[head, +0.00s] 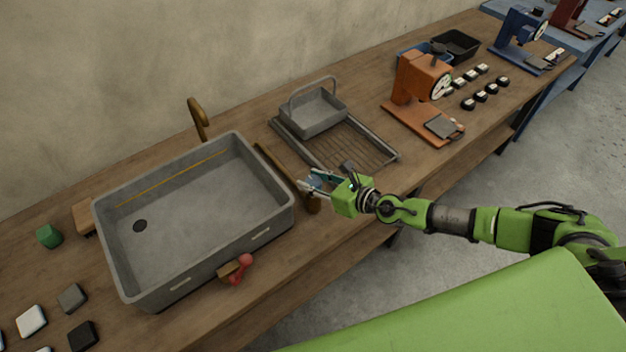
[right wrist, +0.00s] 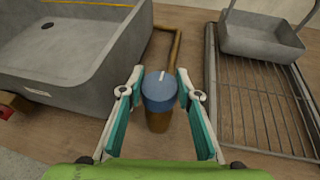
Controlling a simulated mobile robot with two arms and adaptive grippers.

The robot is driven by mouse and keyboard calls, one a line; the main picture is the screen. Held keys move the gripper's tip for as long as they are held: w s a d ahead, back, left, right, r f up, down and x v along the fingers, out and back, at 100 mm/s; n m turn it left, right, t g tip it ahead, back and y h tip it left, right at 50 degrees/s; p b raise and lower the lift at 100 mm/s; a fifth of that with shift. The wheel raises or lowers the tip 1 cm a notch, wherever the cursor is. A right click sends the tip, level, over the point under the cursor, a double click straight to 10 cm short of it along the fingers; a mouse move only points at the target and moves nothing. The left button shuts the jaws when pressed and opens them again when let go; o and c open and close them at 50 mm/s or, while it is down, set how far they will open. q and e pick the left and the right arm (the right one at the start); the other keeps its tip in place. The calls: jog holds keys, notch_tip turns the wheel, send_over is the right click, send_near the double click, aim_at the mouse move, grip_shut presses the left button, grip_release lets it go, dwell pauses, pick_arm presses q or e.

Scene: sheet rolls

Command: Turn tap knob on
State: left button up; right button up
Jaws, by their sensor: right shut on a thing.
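The tap knob (right wrist: 158,88) is a round blue cap with a white line on top, on a brown post (right wrist: 158,121). The white line slants slightly from straight up in the right wrist view. The knob stands on the counter between the sink (head: 140,285) and the drying rack (head: 378,160). A brass pipe (right wrist: 177,48) runs back from near it, and a brass spout (head: 198,115) rises behind the sink. My right gripper (head: 312,184) is shut on the knob, one finger on each side; it also shows in the right wrist view (right wrist: 159,82). My left gripper is not in view.
A grey basket (head: 312,112) stands on the rack. An orange scale (head: 408,85) stands farther right on the counter. A red-handled object (head: 242,268) sits at the sink's front, and a green block (head: 49,236) lies to its left. The grey wall borders the back.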

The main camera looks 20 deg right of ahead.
jog(key=shift+a+r+m+t+h+p, duration=0.1)
jog(key=shift+r+m+t+h+p, duration=0.15)
jog(key=shift+m+h+p, duration=0.85)
jog(key=shift+s+f+m+t+h+p, duration=0.1)
jog(key=shift+m+t+h+p, duration=0.35)
jog(key=shift+m+h+p, duration=0.55)
jog(key=m+h, duration=0.4)
jog(key=shift+f+h+p, duration=0.2)
jog(key=shift+h+p, duration=0.2)
jog(key=shift+m+g+h+b, duration=0.3)
jog(key=shift+m+g+h, duration=0.2)
jog(key=shift+m+h, duration=1.4)
jog(key=shift+d+r+h, duration=0.1)
jog(key=shift+d+h, duration=0.1)
jog(key=shift+h, duration=0.2)
jog(key=o, duration=1.1)
